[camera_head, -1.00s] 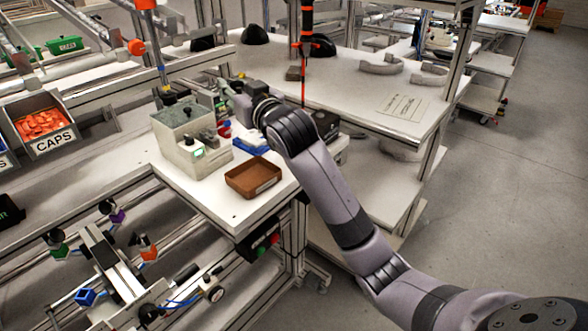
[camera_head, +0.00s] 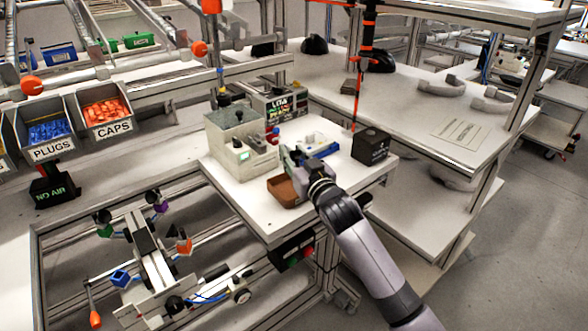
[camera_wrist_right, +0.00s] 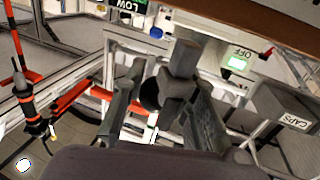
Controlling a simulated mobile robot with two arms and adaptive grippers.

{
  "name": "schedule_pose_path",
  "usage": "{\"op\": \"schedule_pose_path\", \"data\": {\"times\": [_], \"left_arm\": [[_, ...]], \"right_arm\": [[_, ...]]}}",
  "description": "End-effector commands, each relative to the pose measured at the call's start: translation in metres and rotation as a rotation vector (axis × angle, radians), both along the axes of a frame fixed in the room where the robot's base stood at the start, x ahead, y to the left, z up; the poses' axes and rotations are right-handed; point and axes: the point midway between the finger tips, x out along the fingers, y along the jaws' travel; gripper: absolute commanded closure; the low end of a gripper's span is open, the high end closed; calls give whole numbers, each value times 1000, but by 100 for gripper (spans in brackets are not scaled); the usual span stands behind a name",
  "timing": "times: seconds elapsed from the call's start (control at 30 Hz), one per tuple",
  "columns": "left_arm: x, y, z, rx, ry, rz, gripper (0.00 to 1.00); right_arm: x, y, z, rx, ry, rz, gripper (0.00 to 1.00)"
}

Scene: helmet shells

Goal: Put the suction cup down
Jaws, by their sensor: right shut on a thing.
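My right gripper (camera_head: 291,160) is over the small bench, at the back right of the brown tray (camera_head: 285,195). In the right wrist view the right gripper (camera_wrist_right: 163,95) is shut on a dark grey part, which I take to be the suction cup (camera_wrist_right: 177,88). It has a blocky body with a dark rounded piece beside it. In the head view the suction cup is too small and covered to make out. Whether it touches the tray cannot be told. My left gripper is not in view.
A beige machine (camera_head: 238,148) stands left of the tray. A blue item (camera_head: 322,150) lies behind the gripper, and a black box (camera_head: 371,146) stands to the right. The bench front beside the tray is clear. Bins of plugs (camera_head: 48,128) and caps (camera_head: 105,112) are at left.

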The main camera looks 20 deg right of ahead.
Motion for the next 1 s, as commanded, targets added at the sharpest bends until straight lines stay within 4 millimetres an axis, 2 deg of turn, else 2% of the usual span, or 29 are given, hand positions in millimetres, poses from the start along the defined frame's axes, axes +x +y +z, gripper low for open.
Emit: {"op": "schedule_pose_path", "data": {"times": [0.3, 0.73, 0.77, 1.0], "left_arm": [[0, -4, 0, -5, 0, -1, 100], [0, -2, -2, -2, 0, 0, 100], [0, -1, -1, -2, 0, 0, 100], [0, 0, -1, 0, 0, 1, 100]], "right_arm": [[0, 0, -40, 1, 0, 0, 100], [0, 0, -48, 0, -1, 0, 100], [0, 0, -47, 0, -1, 0, 72], [0, 0, -47, 0, 0, 0, 56]]}}
